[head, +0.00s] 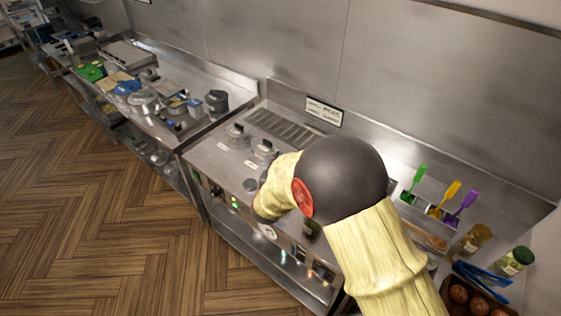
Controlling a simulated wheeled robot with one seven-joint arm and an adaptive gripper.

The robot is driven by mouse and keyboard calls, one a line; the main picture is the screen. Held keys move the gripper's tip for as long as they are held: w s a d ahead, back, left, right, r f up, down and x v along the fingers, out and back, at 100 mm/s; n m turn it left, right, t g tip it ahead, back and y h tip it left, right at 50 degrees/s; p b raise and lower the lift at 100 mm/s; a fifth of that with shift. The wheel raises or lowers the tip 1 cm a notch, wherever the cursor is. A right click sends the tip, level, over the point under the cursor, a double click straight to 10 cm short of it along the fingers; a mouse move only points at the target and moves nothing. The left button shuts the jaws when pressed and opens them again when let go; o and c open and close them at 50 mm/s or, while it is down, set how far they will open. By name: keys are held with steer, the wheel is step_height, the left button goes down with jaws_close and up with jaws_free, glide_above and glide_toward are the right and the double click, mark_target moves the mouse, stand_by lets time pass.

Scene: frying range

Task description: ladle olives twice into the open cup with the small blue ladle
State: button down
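My arm, in cream sleeves with a black joint, crosses the middle of the head view. My gripper is not visible; the arm bends down to the left over the range and hides what lies behind it. I cannot pick out the olives, the open cup or the small blue ladle for certain. Small blue items, including a blue-grey container (195,106) and a blue piece (174,126), are on the left counter, too small to identify. Two lidded wells or pots, one further left (235,131) and one nearer my arm (264,149), are on the range.
The steel range (210,160) adjoins the left counter (150,118). Green (414,182), yellow (447,195) and purple (463,205) utensils stand at right. Near them are a green-lidded jar (514,262), blue tongs (482,274) and a tray of brown round items (470,302). The wooden floor (90,220) is clear.

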steer(key=w+d+f+m+g+y+b, duration=0.1)
steer(key=d+f+m+y+b, duration=0.15)
steer(key=d+b, duration=0.3)
steer(key=w+d+f+m+y+b, duration=0.1)
steer(key=d+f+m+y+b, duration=0.15)
steer(key=d+b, duration=0.35)
steer(key=d+f+m+y+p, duration=0.3)
steer(key=d+f+m, duration=0.3)
steer(key=f, duration=0.5)
steer(key=shift+w+d, duration=0.35)
steer(key=shift+d, duration=0.1)
stand_by(0.5)
stand_by(1.0)
